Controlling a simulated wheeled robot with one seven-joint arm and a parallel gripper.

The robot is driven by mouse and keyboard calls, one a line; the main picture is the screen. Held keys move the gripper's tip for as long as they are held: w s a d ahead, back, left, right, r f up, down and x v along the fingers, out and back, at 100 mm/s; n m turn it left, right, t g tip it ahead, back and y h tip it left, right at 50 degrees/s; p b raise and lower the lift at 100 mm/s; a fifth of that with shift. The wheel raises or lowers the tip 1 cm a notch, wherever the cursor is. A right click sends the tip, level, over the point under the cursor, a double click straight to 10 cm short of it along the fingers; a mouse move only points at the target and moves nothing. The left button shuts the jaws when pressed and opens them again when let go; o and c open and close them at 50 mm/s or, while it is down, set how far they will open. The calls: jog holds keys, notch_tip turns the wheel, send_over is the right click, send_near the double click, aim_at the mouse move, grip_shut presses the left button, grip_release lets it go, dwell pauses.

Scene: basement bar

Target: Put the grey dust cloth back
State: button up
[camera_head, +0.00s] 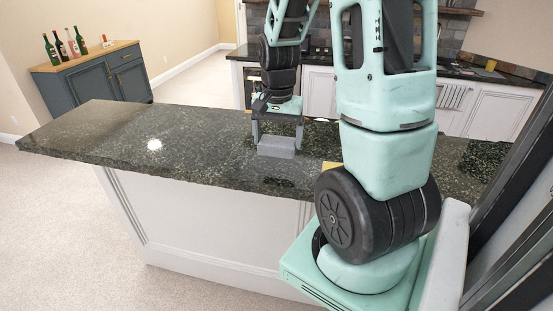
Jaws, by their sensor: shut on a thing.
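The grey dust cloth (276,147) shows as a small grey block between the fingers of my gripper (277,140), over the dark granite counter (110,140). My gripper points down and is shut on the cloth. A dark reflection shows on the counter below and in front of it, so the cloth seems to be a little above the surface, but the exact gap is hard to tell. My arm hides the part of the counter to the right of the cloth.
A small yellow thing (331,166) is partly hidden by my arm on the counter. A white thing (328,120) lies behind the gripper. The counter's left part is clear. A blue cabinet (95,83) with several bottles (62,46) stands at the back left.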

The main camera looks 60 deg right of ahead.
aim_at(278, 142)
jog(key=shift+f+p, duration=0.45)
jog(key=shift+f, duration=2.55)
jog(key=o, duration=0.7)
jog(key=shift+r, duration=0.1)
notch_tip(278, 142, up, 12)
jog(key=shift+s+f+b, duration=0.1)
jog(key=shift+b, duration=0.65)
jog(key=a+f+n, duration=0.1)
jog(key=a+n, duration=1)
jog(key=a, duration=1.2)
jog(key=s+a+n, duration=0.3)
jog(key=a, duration=0.1)
jog(key=s+a+f+n, duration=0.1)
jog(key=s+a+n, duration=0.3)
jog(key=a, duration=0.1)
jog(key=s+a+f+n, duration=0.1)
jog(key=s+a+n, duration=0.2)
jog(key=s+a, duration=0.1)
jog(key=shift+s+a+y, duration=0.1)
jog(key=shift+a+y, duration=0.2)
jog(key=shift+a, duration=0.25)
